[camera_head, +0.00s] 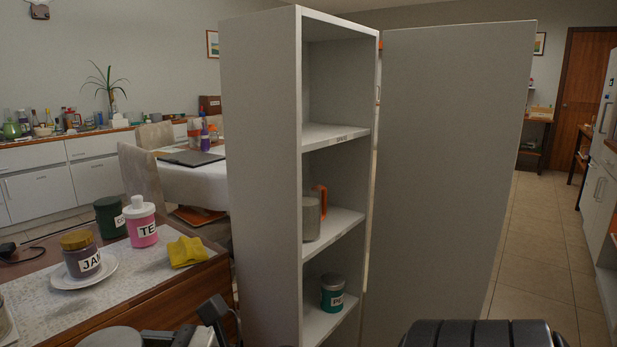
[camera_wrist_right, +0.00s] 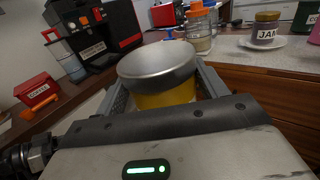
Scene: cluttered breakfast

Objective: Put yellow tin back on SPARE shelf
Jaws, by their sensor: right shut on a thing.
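The yellow tin (camera_wrist_right: 165,98), with a grey metal lid, is upright between the fingers of my right gripper (camera_wrist_right: 160,82), which is shut on it. In the head view a grey round lid, apparently the tin's (camera_head: 110,338), shows at the bottom left edge, beside part of my gripper. The tall grey cabinet (camera_head: 262,180) stands open in the middle. The SPARE shelf (camera_head: 325,133) is its upper board, with a label on the front edge; its visible part is empty. My left gripper is not in view.
The cabinet door (camera_head: 450,150) stands open at right. A grey container (camera_head: 311,218) with an orange part is on the middle board, a green-labelled tin (camera_head: 333,292) below. The left counter holds a jam jar (camera_head: 80,255), pink tea tin (camera_head: 141,225), dark green tin (camera_head: 110,217) and yellow cloth (camera_head: 187,251).

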